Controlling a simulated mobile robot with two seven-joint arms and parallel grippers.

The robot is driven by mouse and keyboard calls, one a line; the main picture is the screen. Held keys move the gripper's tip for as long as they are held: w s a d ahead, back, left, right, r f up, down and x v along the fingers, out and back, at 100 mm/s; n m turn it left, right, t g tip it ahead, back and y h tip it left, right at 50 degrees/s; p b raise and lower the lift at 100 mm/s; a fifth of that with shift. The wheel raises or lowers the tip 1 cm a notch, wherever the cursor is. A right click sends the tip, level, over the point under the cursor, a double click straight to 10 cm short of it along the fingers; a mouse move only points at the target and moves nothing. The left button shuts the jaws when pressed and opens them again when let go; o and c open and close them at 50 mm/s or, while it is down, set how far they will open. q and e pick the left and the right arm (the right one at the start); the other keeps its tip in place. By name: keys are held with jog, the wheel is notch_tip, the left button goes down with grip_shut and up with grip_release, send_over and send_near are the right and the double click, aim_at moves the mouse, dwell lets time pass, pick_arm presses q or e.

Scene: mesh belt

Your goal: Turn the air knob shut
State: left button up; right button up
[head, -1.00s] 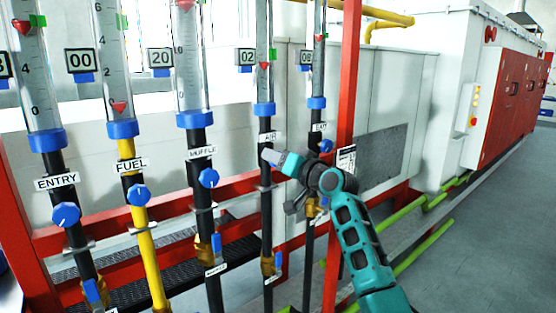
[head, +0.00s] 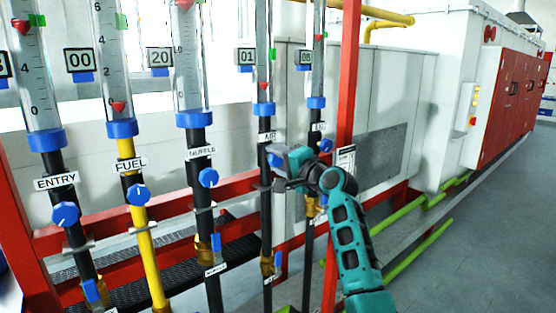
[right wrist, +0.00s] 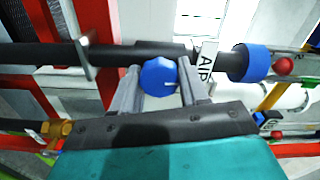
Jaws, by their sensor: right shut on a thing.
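The air knob (right wrist: 159,76) is blue with a white mark and sits on the black pipe labelled AIR (right wrist: 207,62). In the right wrist view it lies between the two fingers of my right gripper (right wrist: 160,88), which is shut on it. In the head view my right gripper (head: 275,168) is at the air pipe just below the AIR label (head: 267,137) and mostly hides the knob. The air flow tube (head: 263,65) has a red float low in it, and its display (head: 244,57) reads 01. My left gripper is not in view.
The muffle knob (head: 208,178), fuel knob (head: 138,195) and entry knob (head: 66,214) are on pipes to the left. Another blue knob (head: 326,145) is close on the right. A red upright post (head: 345,80) stands right of the pipes, beside my arm.

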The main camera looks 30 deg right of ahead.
jog(key=shift+m, duration=0.3)
dwell(0.4)
jog(key=o, duration=1.1)
jog(key=shift+c, duration=0.2)
jog(key=s+d+b, duration=0.1)
jog(key=s, duration=1.2)
